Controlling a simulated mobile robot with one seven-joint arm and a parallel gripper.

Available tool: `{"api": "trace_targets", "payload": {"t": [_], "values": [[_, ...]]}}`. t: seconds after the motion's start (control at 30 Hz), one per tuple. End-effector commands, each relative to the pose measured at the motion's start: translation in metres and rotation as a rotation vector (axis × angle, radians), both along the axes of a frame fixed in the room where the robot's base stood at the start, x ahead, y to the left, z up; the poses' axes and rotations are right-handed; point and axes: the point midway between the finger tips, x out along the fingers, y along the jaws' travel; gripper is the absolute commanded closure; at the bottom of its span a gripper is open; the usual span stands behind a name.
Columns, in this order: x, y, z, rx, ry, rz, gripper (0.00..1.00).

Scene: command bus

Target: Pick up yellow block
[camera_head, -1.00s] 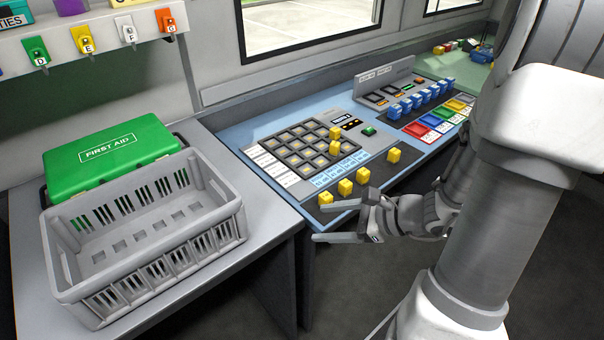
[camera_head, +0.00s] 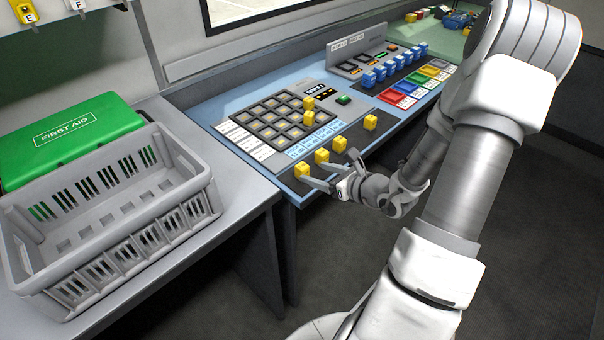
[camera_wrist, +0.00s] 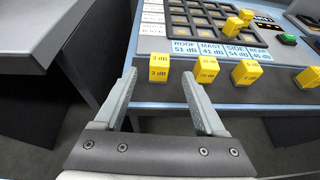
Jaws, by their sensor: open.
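Several yellow blocks sit on the dark front strip of the blue console. The leftmost yellow block (camera_head: 302,170) also shows in the wrist view (camera_wrist: 159,67), with dB markings, just beyond and between my fingertips. A second block (camera_head: 321,156) stands to its right; in the wrist view it (camera_wrist: 206,70) is close to my right finger. A third block (camera_head: 339,144) and a fourth block (camera_head: 370,122) lie farther right. Two more yellow blocks (camera_head: 308,117) are on the key grid. My gripper (camera_head: 330,172) is open and empty at the console's front edge; it also shows in the wrist view (camera_wrist: 160,90).
A grey crate (camera_head: 195,204) and a green first aid box (camera_head: 65,130) stand on the left counter. Blue blocks (camera_head: 395,66) and coloured trays (camera_head: 415,88) are at the console's far right. Open floor (camera_head: 340,260) lies in front.

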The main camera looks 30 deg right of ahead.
Motion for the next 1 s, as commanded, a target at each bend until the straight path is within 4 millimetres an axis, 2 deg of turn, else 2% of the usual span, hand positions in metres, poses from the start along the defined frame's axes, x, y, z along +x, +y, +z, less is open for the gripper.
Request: {"api": "trace_targets", "payload": {"t": [0.27, 0.53, 0.83, 0.87, 1.0], "values": [[0.019, 0.006, -0.008, -0.001, 0.0, 0.001, 0.28], [0.054, 0.018, -0.021, 0.001, 0.0, 0.002, 0.28], [0.059, 0.019, -0.022, -0.001, 0.0, 0.0, 0.28], [0.059, 0.019, -0.022, -0.001, 0.0, 0.0, 0.29], [0.059, 0.019, -0.022, -0.001, 0.0, 0.0, 0.54]]}}
